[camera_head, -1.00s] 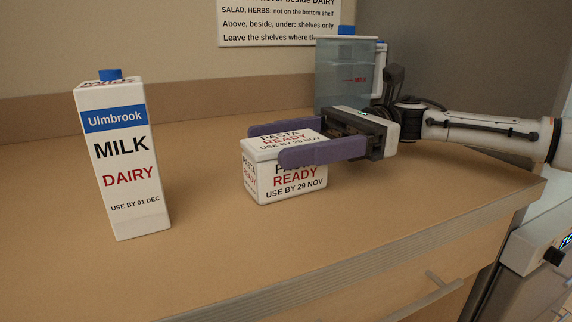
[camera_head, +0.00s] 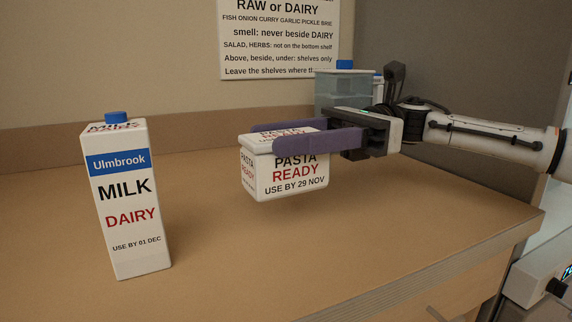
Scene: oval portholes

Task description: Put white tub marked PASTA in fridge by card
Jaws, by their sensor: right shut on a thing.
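The white tub (camera_head: 292,180) is marked PASTA, READY, USE BY 29 NOV. It is in the middle of the head view, held a little above the wooden counter. My right gripper (camera_head: 290,139) comes in from the right, its purple fingers shut on the tub's upper sides. The far finger is mostly hidden. The card (camera_head: 280,40) is on the wall at the top; it shows lines about RAW or DAIRY, smell, SALAD, HERBS and shelves, and its upper part is cut off. The fridge cannot be made out for certain. My left gripper is not in view.
A milk carton (camera_head: 126,200) marked Ulmbrook MILK DAIRY stands upright on the counter (camera_head: 225,265) at the left.

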